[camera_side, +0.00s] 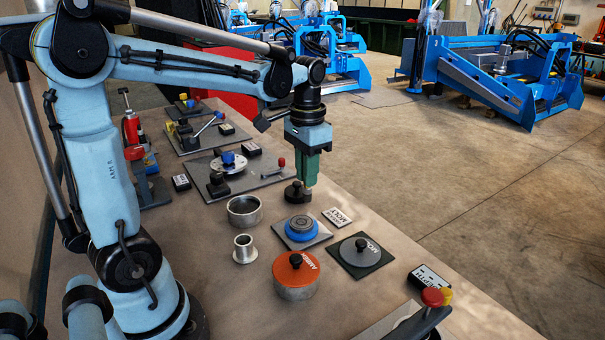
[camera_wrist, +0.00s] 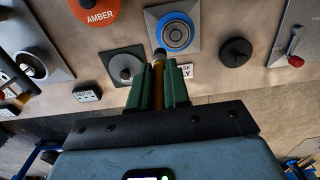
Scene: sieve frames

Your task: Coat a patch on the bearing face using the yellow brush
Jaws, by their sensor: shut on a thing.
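My gripper (camera_side: 310,182) hangs pointing down, above and behind the blue-ringed round part, near a low black knob. In the wrist view its green fingers (camera_wrist: 161,88) are shut on the yellow-brown handle of the brush (camera_wrist: 157,87). The brush's dark far end overlaps the lower left of the blue-ringed part in that view; contact cannot be told. I cannot make out the brush in the side view. The round part, apparently the bearing (camera_side: 302,226), has a grey centre and sits on a square plate; it also shows in the wrist view (camera_wrist: 175,35).
An open metal ring (camera_side: 244,211) and a small spool (camera_side: 244,250) stand left. Bare bench lies between them.

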